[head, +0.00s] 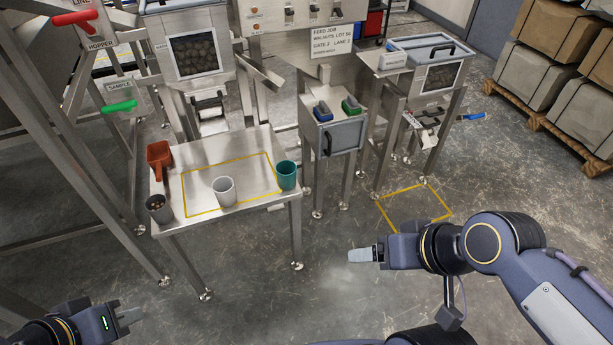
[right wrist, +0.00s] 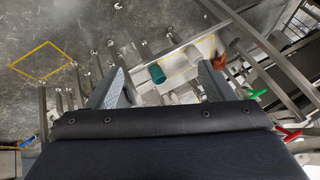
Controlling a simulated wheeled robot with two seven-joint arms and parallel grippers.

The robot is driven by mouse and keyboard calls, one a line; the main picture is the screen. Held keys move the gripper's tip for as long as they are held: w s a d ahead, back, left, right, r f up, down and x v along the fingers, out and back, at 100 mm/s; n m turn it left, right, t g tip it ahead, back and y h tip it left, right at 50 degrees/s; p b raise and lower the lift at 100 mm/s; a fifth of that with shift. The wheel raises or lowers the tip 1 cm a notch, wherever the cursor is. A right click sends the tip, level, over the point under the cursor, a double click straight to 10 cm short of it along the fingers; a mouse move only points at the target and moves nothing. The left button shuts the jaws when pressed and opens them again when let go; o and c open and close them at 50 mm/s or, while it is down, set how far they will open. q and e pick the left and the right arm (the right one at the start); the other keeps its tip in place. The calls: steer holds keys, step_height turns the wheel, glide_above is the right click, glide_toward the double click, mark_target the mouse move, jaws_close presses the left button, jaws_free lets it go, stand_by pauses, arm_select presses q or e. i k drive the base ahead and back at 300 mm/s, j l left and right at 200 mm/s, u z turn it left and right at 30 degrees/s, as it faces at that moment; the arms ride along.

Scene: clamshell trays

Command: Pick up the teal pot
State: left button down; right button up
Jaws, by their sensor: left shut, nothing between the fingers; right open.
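The teal pot (head: 287,175) stands upright at the right edge of the steel table (head: 240,152), just right of the yellow outline. It also shows in the right wrist view (right wrist: 157,74), some way off beyond the fingers. My right gripper (head: 362,255) is to the right of the table and in front of it, apart from the pot. In the right wrist view its two fingers (right wrist: 160,88) are spread with nothing held between them. My left gripper (head: 120,316) is at the lower left, shut and empty, far from the pot.
A light grey cup (head: 224,191) stands left of the teal pot, on the yellow outline's front part. A dark pot (head: 159,209) with brown contents and an orange scoop (head: 160,161) are at the table's left. A steel stand (head: 332,136) rises just right of the table.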

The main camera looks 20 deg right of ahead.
mark_target(286, 170)
steer(key=z, duration=0.35)
steer(key=i+j+u, duration=0.2)
steer(key=i+j, duration=0.15)
steer(key=j, duration=0.15)
steer(key=i+j+u, duration=0.15)
steer(key=i+j, duration=0.2)
steer(key=j, duration=0.1)
